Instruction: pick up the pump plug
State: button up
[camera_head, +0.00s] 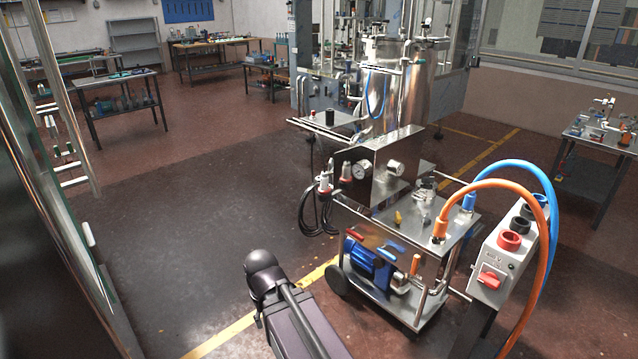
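A red and white plug (325,182), which looks like the pump plug, hangs upright at the left side of the steel pump cart (455,237). A coiled black cable (318,212) hangs just below it. A second red and grey connector (346,171) sits close by, in front of the steel gauge box. A dark part of my own arm reaches up from the bottom middle, in front of the cart and apart from the plug. I cannot make out my gripper's fingers in this view.
A blue motor (369,263) sits on the cart's lower shelf. A grey socket box (497,264) with orange (543,265) and blue hoses stands at right. A tall steel tank (405,90) stands behind. The floor (200,240) left of the cart is clear.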

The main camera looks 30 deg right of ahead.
aim_at(324, 189)
jog(key=z, duration=0.3)
jog(key=i, duration=0.7)
jog(key=z, duration=0.95)
jog(key=i, duration=0.75)
jog(key=z, duration=0.5)
